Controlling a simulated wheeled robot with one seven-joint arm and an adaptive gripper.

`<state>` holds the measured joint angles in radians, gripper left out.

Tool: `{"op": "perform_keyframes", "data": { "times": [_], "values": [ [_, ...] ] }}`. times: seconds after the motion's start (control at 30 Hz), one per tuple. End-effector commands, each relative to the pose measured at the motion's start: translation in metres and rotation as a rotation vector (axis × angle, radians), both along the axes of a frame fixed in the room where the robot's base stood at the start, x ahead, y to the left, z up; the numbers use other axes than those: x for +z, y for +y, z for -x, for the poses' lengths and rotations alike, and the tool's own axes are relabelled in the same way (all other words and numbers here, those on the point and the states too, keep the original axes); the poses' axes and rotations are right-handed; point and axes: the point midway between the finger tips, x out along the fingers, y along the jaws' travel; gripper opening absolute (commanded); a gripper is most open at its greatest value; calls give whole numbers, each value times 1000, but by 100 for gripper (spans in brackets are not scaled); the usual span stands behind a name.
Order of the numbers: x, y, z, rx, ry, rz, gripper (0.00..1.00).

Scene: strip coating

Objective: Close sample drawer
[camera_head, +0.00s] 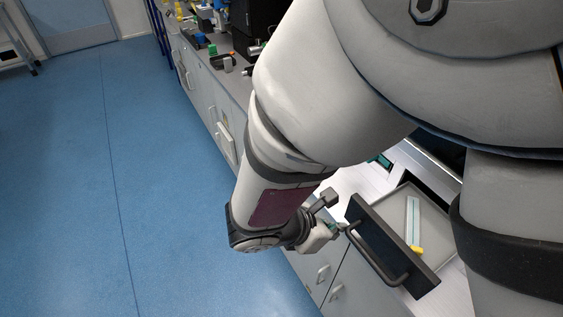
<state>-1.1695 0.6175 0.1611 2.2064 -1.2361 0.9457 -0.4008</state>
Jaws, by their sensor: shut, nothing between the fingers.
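The sample drawer stands open at the lower right. Its dark front panel (391,247) carries a dark bar handle (377,262). Inside the light grey tray lies a pale, flat strip (413,221) with a yellow end (417,250). My gripper (338,228) is shut and empty, just left of the front panel near the upper end of the handle. I cannot tell whether its fingertips touch the handle or panel. My own arm hides much of the middle and right of the view.
A white worktop (350,181) lies around the drawer unit, with grey cabinets (322,270) below. A grey bench with small tools and a dark machine (254,22) runs along the back. Blue floor (110,180) is open to the left.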

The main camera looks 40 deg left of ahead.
Motion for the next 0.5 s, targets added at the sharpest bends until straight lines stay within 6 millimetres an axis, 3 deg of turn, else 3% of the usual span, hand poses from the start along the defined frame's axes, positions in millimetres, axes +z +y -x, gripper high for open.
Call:
{"op": "perform_keyframes", "data": {
  "times": [0.03, 0.2, 0.5],
  "values": [
    [7, 7, 2, 25, -7, -15, 0],
    [8, 2, -11, 26, -7, -12, 0],
    [8, 1, -15, 27, -7, -13, 0]
  ]
}}
